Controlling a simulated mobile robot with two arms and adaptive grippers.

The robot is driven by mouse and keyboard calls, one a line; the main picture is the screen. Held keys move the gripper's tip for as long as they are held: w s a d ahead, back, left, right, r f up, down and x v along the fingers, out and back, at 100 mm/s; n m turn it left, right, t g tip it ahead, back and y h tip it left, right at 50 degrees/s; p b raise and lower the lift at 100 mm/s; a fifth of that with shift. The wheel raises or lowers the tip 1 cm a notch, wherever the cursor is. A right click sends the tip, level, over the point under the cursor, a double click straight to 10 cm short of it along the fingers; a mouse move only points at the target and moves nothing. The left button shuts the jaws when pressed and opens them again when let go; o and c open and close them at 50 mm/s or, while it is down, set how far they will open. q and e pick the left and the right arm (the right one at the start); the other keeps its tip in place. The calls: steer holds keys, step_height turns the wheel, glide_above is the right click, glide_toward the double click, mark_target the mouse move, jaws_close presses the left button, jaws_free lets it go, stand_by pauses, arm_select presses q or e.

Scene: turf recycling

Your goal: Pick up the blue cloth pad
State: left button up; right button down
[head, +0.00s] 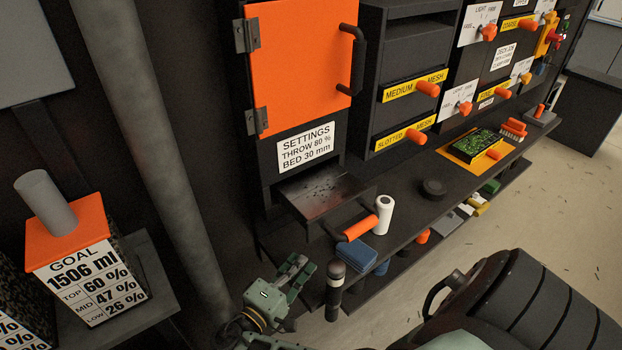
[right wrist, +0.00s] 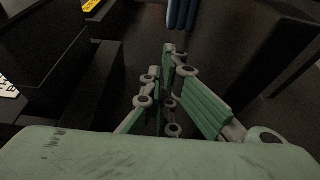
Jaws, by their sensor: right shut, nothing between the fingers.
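The blue cloth pad (head: 356,254) lies on the dark bench ledge (head: 405,222), near its front edge, below and in front of the metal chute. My right gripper (head: 300,268) is low at the left end of the ledge, left of the pad and apart from it. Its green fingers are shut and empty; they also show in the right wrist view (right wrist: 168,62). A ribbed blue thing (right wrist: 182,14) shows at the top of that view, beyond the fingertips; I cannot tell whether it is the pad. My left gripper is out of view.
A black cylinder with a pale band (head: 335,288) stands between my right gripper and the pad. A white roll (head: 384,214) and an orange-handled chute (head: 320,190) are behind the pad. A black puck (head: 432,188) lies to the right.

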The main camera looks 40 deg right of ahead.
steer(key=shift+v, duration=1.15)
steer(key=c, duration=2.5)
jaws_free()
steer(key=shift+c, duration=0.2)
